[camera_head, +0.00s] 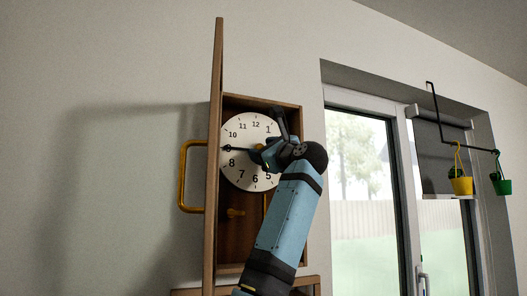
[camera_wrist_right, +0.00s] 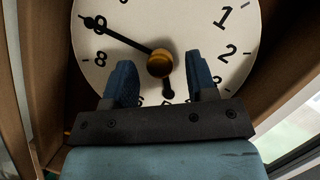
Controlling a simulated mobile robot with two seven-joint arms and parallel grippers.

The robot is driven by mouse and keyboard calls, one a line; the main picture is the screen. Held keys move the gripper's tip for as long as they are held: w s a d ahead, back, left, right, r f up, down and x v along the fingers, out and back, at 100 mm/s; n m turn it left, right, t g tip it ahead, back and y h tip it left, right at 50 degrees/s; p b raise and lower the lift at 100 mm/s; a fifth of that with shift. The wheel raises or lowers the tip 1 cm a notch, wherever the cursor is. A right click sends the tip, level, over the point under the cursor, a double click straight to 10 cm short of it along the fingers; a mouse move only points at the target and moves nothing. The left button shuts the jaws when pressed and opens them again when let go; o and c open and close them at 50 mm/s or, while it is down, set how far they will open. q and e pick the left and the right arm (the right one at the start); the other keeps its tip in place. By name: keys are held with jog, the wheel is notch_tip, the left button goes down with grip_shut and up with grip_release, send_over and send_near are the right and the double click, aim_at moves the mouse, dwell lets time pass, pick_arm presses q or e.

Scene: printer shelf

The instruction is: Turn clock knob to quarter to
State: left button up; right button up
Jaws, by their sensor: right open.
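The white clock face (camera_head: 239,130) sits in an open wooden case on the wall. Its long black hand (camera_head: 236,149) points left at the 9, and also shows in the wrist view (camera_wrist_right: 115,32). The brass knob (camera_wrist_right: 160,63) is at the centre of the face; in the head view my gripper mostly hides it. A short black piece (camera_wrist_right: 168,90) with a round end points down from the knob. My right gripper (camera_head: 261,153) is in front of the dial. Its open blue fingers (camera_wrist_right: 160,67) stand either side of the knob, with visible gaps. My left gripper is out of view.
The case's wooden door (camera_head: 214,120) stands open on the left with a yellow handle (camera_head: 183,175). The case's side walls stand close around the dial. A glass door (camera_head: 365,170) and hanging pots (camera_head: 461,185) are at right.

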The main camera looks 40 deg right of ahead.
jog(key=b+v, duration=0.3)
jog(key=v, duration=1)
jog(key=shift+s, duration=0.25)
jog(key=shift+f, duration=0.1)
